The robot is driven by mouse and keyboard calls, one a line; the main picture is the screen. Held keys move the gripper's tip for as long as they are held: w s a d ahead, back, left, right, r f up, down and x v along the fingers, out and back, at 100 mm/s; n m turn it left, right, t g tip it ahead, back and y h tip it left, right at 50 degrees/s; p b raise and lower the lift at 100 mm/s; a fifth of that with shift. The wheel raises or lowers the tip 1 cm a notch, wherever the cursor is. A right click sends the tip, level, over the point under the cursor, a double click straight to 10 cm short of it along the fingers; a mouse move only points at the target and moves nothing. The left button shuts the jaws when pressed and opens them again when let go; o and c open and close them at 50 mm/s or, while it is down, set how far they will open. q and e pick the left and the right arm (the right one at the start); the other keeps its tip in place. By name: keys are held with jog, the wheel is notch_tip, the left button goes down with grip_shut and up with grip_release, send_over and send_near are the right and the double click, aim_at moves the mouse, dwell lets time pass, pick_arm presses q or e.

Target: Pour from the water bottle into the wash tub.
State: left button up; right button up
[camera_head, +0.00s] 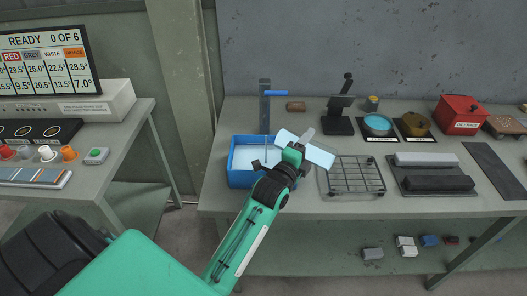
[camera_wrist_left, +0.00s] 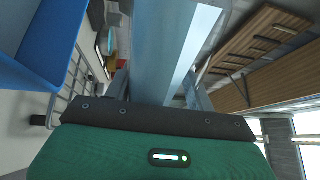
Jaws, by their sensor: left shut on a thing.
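The blue wash tub (camera_head: 240,178) stands at the left end of the workbench, with a pale inside. My left gripper (camera_head: 298,151) is shut on the pale blue water bottle (camera_head: 321,157), above the tub's right edge. The bottle lies tipped nearly flat, its left end over the tub's right part and its right end beyond the tub. No stream of water can be made out. The left wrist view shows the bottle (camera_wrist_left: 165,50) between my fingers and part of the tub (camera_wrist_left: 45,40) at upper left. My right gripper is out of view.
A post with a blue lever (camera_head: 275,93) rises behind the tub. A wire rack (camera_head: 352,178) lies right of it, with a black stand (camera_head: 340,112) and round dishes (camera_head: 378,124) behind. A side table with a screen (camera_head: 45,62) stands at left, across a gap.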

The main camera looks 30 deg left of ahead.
pick_arm(q)
jog(key=shift+n, duration=0.3)
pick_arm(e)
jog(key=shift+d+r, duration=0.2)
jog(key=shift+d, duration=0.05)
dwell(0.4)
pick_arm(q)
jog(key=shift+a+r+p, duration=0.1)
jog(key=shift+p, duration=0.3)
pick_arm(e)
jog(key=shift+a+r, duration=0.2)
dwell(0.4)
pick_arm(q)
jog(key=shift+n, duration=0.5)
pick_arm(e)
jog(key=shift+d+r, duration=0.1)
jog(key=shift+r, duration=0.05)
pick_arm(q)
jog(key=shift+a+n, duration=0.1)
jog(key=shift+n, duration=0.2)
dwell(0.9)
